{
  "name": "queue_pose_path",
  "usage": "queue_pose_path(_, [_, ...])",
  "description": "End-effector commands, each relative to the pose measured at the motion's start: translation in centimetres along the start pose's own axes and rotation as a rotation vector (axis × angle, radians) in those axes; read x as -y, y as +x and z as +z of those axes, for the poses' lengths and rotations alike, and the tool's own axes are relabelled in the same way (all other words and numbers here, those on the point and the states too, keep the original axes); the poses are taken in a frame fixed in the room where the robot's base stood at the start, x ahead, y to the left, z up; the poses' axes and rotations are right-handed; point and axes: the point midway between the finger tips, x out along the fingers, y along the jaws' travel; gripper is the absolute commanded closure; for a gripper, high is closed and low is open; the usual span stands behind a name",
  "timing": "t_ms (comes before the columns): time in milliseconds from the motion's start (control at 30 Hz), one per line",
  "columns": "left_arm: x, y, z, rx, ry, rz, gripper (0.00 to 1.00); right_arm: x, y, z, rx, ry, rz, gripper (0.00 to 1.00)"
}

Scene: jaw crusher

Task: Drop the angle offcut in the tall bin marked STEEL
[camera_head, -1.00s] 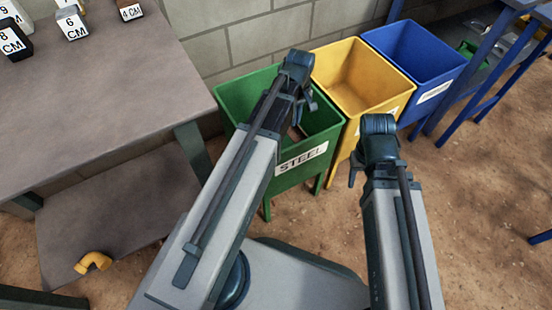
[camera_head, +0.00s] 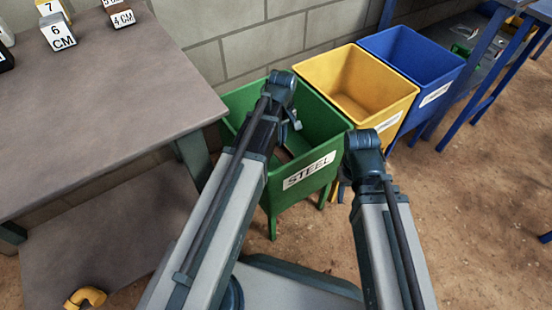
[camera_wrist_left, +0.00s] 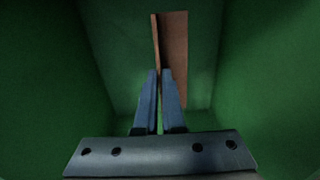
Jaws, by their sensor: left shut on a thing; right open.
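My left gripper (camera_head: 292,124) reaches down into the green bin marked STEEL (camera_head: 318,177), which stands on legs near the wall. In the left wrist view its fingers (camera_wrist_left: 160,80) are shut on the angle offcut (camera_wrist_left: 174,50), a brown L-shaped piece that sticks out beyond the fingertips. The green bin walls (camera_wrist_left: 265,70) surround it there; I cannot tell whether the offcut touches the floor of the bin. In the head view the offcut is mostly hidden by the arm and bin. My right gripper (camera_head: 341,186) is open, partly hidden below its wrist, in front of the bin's right side.
A yellow bin (camera_head: 395,118) and a blue bin (camera_head: 440,85) stand to the right of the green one. A grey workbench (camera_head: 110,105) with marked blocks (camera_head: 58,33) is at the left. A yellow pipe elbow (camera_head: 86,297) lies on its lower shelf (camera_head: 120,235). Brown ground (camera_head: 480,220) at right is clear.

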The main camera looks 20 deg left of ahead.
Motion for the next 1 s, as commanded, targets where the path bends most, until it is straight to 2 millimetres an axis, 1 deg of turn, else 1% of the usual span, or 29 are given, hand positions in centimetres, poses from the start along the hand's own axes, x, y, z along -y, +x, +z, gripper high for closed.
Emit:
queue_pose_path(33, [0.0,0.9,0.0,0.0,0.0,0.0,1.0,0.1,0.9,-0.1,0.0,0.001,0.0,0.5])
queue_pose_path(333, [0.0,5.4,0.0,0.0,0.0,0.0,1.0,0.5,5.4,-0.3,0.0,0.012,0.0,0.5])
queue_pose_path(433, [0.0,6.0,0.0,0.0,0.0,0.0,1.0,0.6,6.0,-0.3,0.0,0.013,0.0,0.5])
queue_pose_path(567, [0.0,5.9,0.0,0.0,0.0,0.0,1.0,0.6,5.8,-0.3,0.0,0.014,0.0,0.5])
queue_pose_path(667, [0.0,6.2,0.0,0.0,0.0,0.0,1.0,0.6,6.2,-0.3,-0.001,0.014,0.0,0.5])
queue_pose_path(767, [0.0,7.2,0.0,0.0,0.0,0.0,1.0,0.7,7.2,-0.4,-0.001,0.015,0.0,0.5])
queue_pose_path(900, [0.0,9.1,0.0,0.0,0.0,0.0,1.0,0.9,9.0,-0.5,-0.002,0.015,0.0,0.5])
queue_pose_path(1000, [0.0,9.8,0.0,0.0,0.0,0.0,1.0,1.0,9.7,-0.6,-0.002,0.015,0.0,0.5])
